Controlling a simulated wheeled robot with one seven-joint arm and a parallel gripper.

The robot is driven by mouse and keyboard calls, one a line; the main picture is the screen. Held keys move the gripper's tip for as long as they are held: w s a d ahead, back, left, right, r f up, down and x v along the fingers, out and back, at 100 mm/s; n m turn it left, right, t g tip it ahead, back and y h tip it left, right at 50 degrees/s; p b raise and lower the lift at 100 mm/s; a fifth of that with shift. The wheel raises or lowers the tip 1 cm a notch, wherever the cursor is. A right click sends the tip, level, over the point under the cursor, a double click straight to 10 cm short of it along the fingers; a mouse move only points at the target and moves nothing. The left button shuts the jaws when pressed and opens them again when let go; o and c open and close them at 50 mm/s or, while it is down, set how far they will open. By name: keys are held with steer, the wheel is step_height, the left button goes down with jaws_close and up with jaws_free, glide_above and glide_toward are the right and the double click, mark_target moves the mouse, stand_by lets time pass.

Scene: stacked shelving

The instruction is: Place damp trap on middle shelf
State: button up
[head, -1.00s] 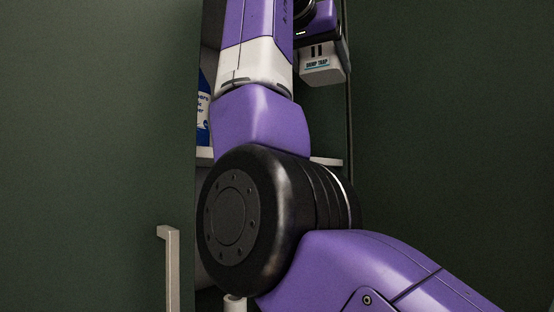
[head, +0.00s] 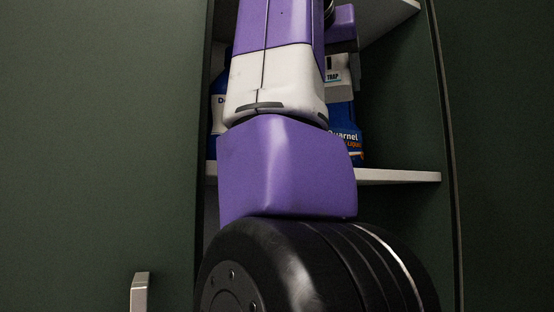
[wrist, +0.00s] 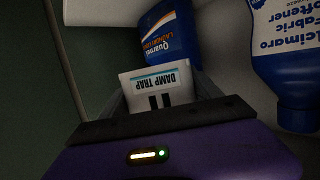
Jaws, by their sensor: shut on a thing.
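In the head view the damp trap (head: 334,76) is partly hidden behind my arm, inside the cabinet above a white shelf (head: 398,177). The damp trap is in front of a blue Quarnel bottle, and I cannot tell whether they touch. Whether its base rests on the shelf is hidden.
The blue Quarnel bottle (wrist: 168,35) stands on the shelf. A blue fabric softener bottle (wrist: 290,65) is at the right in the wrist view. Another white shelf (head: 388,20) is above. A green door with a pale handle (head: 139,293) is at the left. The shelf's right part looks clear.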

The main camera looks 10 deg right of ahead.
step_height(320, 180, down, 13)
steer(key=shift+p, duration=0.5)
steer(key=shift+f, duration=0.1)
steer(key=shift+f, duration=0.1)
steer(key=o, duration=1.4)
steer(key=shift+r, duration=0.25)
steer(key=shift+s+a, duration=0.2)
steer(key=shift+s, duration=0.1)
steer(key=b+v, duration=0.3)
steer(key=v, duration=0.8)
steer(key=shift+s+r, duration=0.1)
steer(key=shift+r, duration=0.05)
